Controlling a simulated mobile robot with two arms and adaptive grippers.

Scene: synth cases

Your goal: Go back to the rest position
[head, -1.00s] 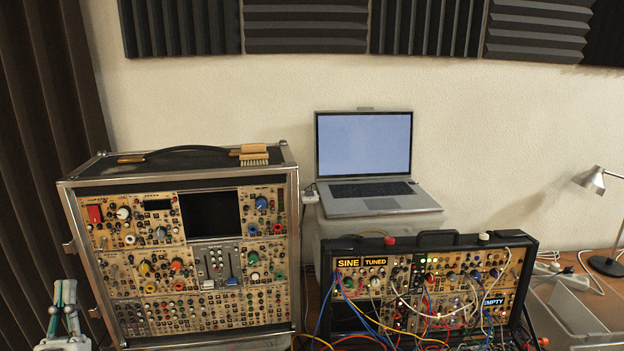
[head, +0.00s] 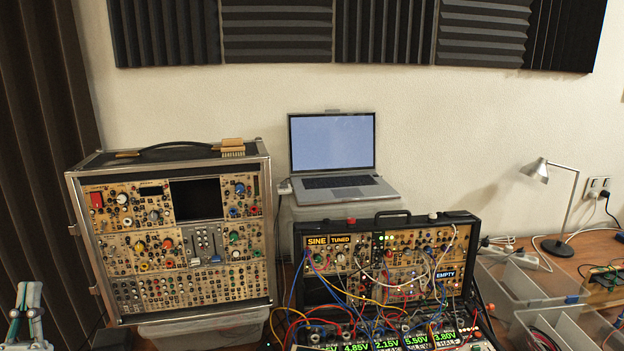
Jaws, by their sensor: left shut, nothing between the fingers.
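My left gripper (head: 25,297) shows at the lower left edge, pointing up. Its fingers are shut with nothing held. It stands left of the tall synth case (head: 171,242), apart from it in the picture. My right gripper is out of view. The low synth case (head: 385,262), labelled SINE, TUNED and EMPTY, stands right of centre with several coloured patch cables in it.
An open laptop (head: 332,143) stands behind the low case. A brush (head: 232,147) lies on the tall case. A desk lamp (head: 556,205), clear bins (head: 525,285) and a power strip (head: 514,255) are at the right. Lit voltage displays (head: 387,344) are at the bottom.

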